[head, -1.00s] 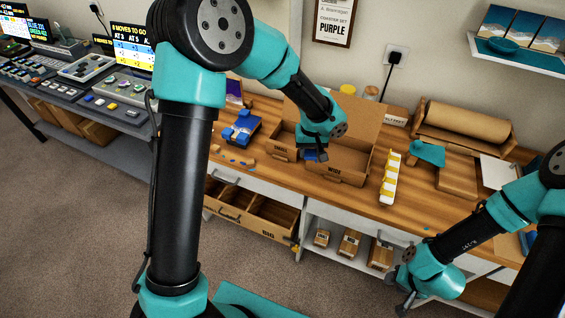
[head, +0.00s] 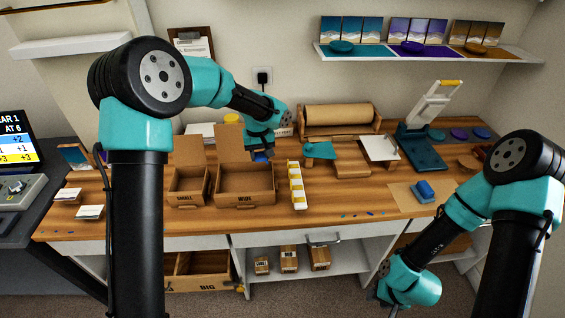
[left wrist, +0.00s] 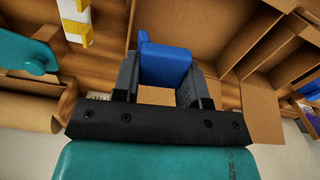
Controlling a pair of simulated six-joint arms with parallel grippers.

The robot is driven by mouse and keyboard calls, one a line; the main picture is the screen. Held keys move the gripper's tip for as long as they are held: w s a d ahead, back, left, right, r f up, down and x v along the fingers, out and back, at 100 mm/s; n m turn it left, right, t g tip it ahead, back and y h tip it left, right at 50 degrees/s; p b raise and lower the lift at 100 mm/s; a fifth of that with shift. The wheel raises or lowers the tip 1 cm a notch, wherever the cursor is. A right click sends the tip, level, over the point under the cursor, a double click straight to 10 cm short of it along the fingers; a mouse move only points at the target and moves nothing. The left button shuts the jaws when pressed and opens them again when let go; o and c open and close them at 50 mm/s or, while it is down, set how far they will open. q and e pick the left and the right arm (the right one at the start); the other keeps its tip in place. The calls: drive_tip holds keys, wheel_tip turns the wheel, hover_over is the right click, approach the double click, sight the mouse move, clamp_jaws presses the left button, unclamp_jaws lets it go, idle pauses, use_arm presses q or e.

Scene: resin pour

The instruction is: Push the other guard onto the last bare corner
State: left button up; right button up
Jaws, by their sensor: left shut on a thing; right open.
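My left gripper (head: 261,153) is shut on a blue piece (left wrist: 165,62), above the back right of the open cardboard box marked WIDE (head: 244,199). In the left wrist view the piece has a raised step and sits between the two dark fingers. I cannot tell for sure that it is a guard. Another blue piece (head: 425,191) rests on a brown sheet at the right of the bench. My right gripper (head: 378,293) is open and low in front of the bench; its fingertips are small. No bare corner is clearly identifiable.
A box marked SMALL (head: 187,193) stands left of the WIDE box. A white strip with yellow parts (head: 298,186) lies right of it. A paper roll (head: 338,116) and a teal press-like stand (head: 420,145) are behind. The front middle of the bench is fairly clear.

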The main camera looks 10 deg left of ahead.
use_arm(q)
drive_tip(key=shift+n, duration=0.9)
drive_tip(key=a, duration=1.4)
drive_tip(key=a+r, duration=0.1)
drive_tip(key=a, duration=0.7)
drive_tip(key=shift+s, duration=0.3)
drive_tip(key=s+a+f+m, duration=0.1)
drive_tip(key=s+a, duration=0.1)
drive_tip(key=a, duration=0.7)
drive_tip(key=s+a+f+m, duration=0.1)
drive_tip(key=s+a+m, duration=0.1)
drive_tip(key=a, duration=0.8)
drive_tip(key=shift+s+a+f, duration=0.25)
drive_tip(key=shift+s, duration=0.3)
drive_tip(key=shift+f, duration=0.2)
drive_tip(key=shift+f, duration=3.25)
drive_tip(key=shift+s+f, duration=0.1)
drive_tip(key=shift+f, duration=0.6)
